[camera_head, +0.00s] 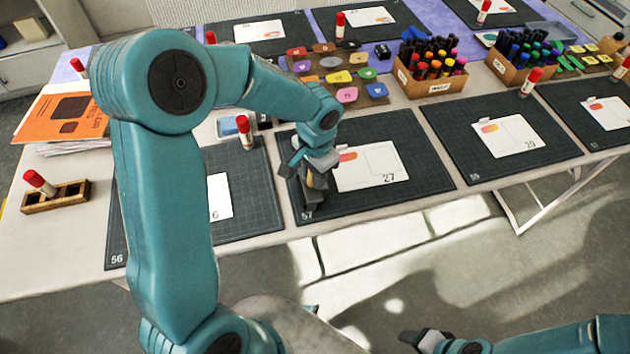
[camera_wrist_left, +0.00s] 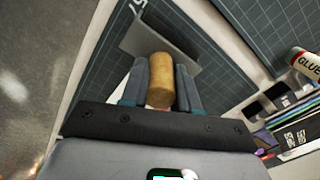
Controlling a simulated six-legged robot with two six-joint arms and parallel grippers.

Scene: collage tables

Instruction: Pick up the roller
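The roller (camera_wrist_left: 160,80) shows in the left wrist view as a short tan wooden cylinder. My left gripper (camera_wrist_left: 161,78) has one finger along each side of it, and both appear to touch it. In the head view the left gripper (camera_head: 310,170) is low over the left front part of a dark cutting mat, with a bit of the tan roller (camera_head: 318,181) showing between grey parts. A grey bent piece (camera_wrist_left: 165,40) is just beyond the roller; the roller's lower end is hidden. My right gripper (camera_head: 424,338) is low at the bottom right, away from the table; its opening is unclear.
A white card (camera_head: 372,168) lies on the mat (camera_head: 425,160) right of the left gripper. A red-capped glue stick (camera_head: 245,132) stands behind left. A marker box (camera_head: 428,88) and coloured pieces (camera_head: 335,62) are farther back. The table's front edge is close below the gripper.

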